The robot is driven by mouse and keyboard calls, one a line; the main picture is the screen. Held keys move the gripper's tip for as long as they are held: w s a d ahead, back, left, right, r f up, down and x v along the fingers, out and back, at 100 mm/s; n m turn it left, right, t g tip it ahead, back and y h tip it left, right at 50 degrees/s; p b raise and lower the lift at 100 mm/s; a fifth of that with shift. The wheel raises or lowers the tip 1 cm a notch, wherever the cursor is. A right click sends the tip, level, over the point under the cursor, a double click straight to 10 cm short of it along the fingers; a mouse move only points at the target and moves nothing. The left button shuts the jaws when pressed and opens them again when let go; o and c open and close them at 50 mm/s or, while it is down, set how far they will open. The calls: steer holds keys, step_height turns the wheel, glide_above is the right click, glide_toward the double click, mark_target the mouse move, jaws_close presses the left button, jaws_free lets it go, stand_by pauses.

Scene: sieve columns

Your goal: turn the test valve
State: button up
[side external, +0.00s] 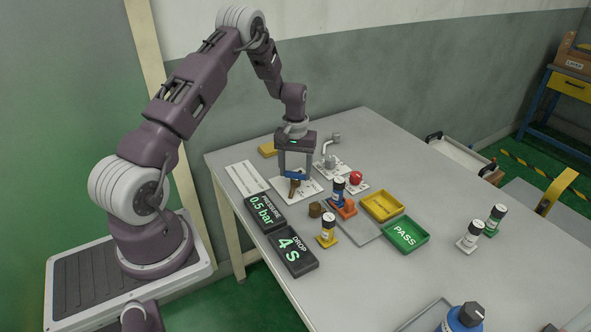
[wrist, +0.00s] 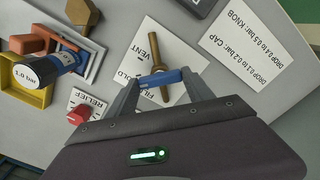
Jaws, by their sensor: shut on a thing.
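The test valve has a brass body (side external: 294,188) on a white plate (side external: 283,197) on the bench. In the wrist view its brass bar (wrist: 152,50) runs across a plate (wrist: 134,52) with the words VENT, HOLD and FILL partly showing. A blue lever (wrist: 160,78) crosses over the brass bar. My gripper (side external: 296,174) is above the plate with its fingers shut on the blue lever. In the wrist view the fingers are at the lever's two ends, and my gripper's body hides the lower part of the plate.
A red knob (side external: 355,178) on the RELIEF plate and a column (side external: 338,190) in an orange holder stand close on the right. Yellow (side external: 382,206) and green PASS (side external: 405,234) trays lie beyond. Displays read 0.5 bar (side external: 265,213) and 4 s (side external: 292,248).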

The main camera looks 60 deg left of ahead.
mark_target(295, 173)
stand_by(0.5)
steer(key=o, duration=1.4)
steer(key=shift+c, duration=0.2)
step_height(295, 173, up, 7)
steer(key=shift+r, duration=0.1)
